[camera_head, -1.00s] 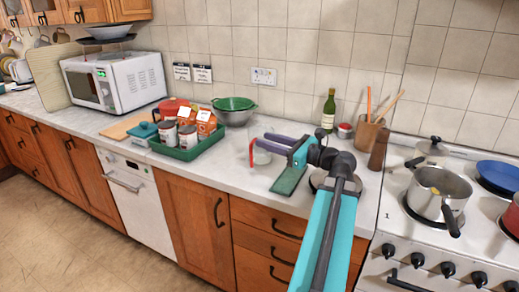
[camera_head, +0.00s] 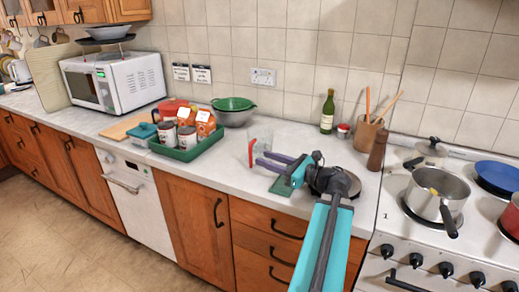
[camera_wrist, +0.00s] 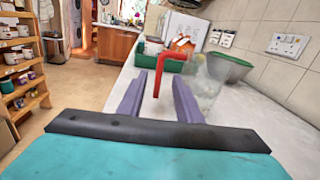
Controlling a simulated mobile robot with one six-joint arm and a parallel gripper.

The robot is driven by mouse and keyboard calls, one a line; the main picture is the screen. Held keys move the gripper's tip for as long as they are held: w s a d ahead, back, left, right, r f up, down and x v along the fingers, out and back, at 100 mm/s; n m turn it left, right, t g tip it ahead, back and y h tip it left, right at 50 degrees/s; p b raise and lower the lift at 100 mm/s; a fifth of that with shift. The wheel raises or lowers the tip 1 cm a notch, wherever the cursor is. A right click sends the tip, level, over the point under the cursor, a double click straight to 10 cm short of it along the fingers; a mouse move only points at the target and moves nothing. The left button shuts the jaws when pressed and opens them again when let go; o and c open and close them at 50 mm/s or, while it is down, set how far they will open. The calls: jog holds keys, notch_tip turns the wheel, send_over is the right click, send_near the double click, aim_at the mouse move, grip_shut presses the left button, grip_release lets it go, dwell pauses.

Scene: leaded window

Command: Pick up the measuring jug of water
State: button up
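The measuring jug (camera_head: 264,138) is clear, with a red handle (camera_head: 251,152), and stands upright on the worktop near the wall. In the wrist view the jug (camera_wrist: 207,84) is faint and see-through, its red handle (camera_wrist: 158,75) turned towards me. My gripper (camera_head: 262,159) has two purple fingers, set apart and pointing at the handle. In the wrist view the handle's upright part shows between the fingers of my gripper (camera_wrist: 158,78). They do not close on it, and I cannot tell whether it is between the tips or just beyond them. The water level is not clear.
A green tray (camera_head: 178,153) with tins and cartons stands left of the jug, with a green colander in a grey bowl (camera_head: 235,117) behind. A bottle (camera_head: 328,112), utensil pot (camera_head: 365,133) and hob (camera_head: 400,190) are to the right.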

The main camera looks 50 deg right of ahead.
aim_at(250, 156)
jog(key=shift+f, duration=0.5)
jog(key=shift+w+f, duration=0.1)
jog(key=shift+w, duration=0.1)
jog(key=shift+w+a, duration=0.1)
jog(key=shift+w, duration=0.35)
jog(key=shift+w, duration=0.1)
jog(key=shift+w+a+p, duration=0.2)
jog(key=shift+w+p, duration=0.2)
jog(key=shift+w, duration=1.1)
jog(key=shift+w+a+p, duration=0.2)
jog(key=shift+w+p, duration=0.2)
jog(key=shift+w, duration=1.1)
grip_shut()
